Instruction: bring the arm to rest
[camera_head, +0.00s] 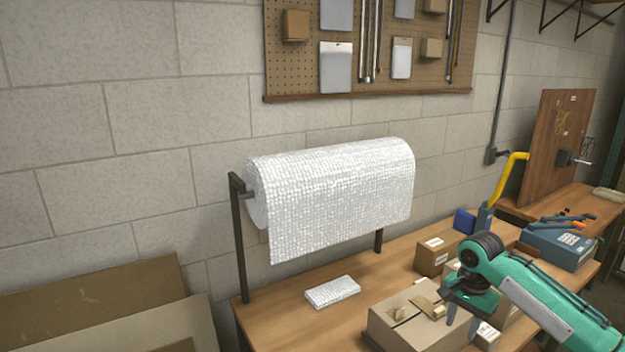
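My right arm, teal with black joints, comes in from the lower right. Its dark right gripper (461,312) points down in front of or over the cardboard box (395,325) on the bench. The fingers are small and partly lost against the boxes, so I cannot tell whether they are open or shut. I see nothing clearly held in them. My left gripper is out of view. No lamp part can be made out with certainty.
A bubble-wrap roll (335,190) hangs on a black stand at the back of the wooden bench (290,322). A folded bubble-wrap piece (332,292) lies before it. A smaller box (436,256) and a blue toolbox (560,245) stand right. Cardboard sheets (100,300) lean at lower left.

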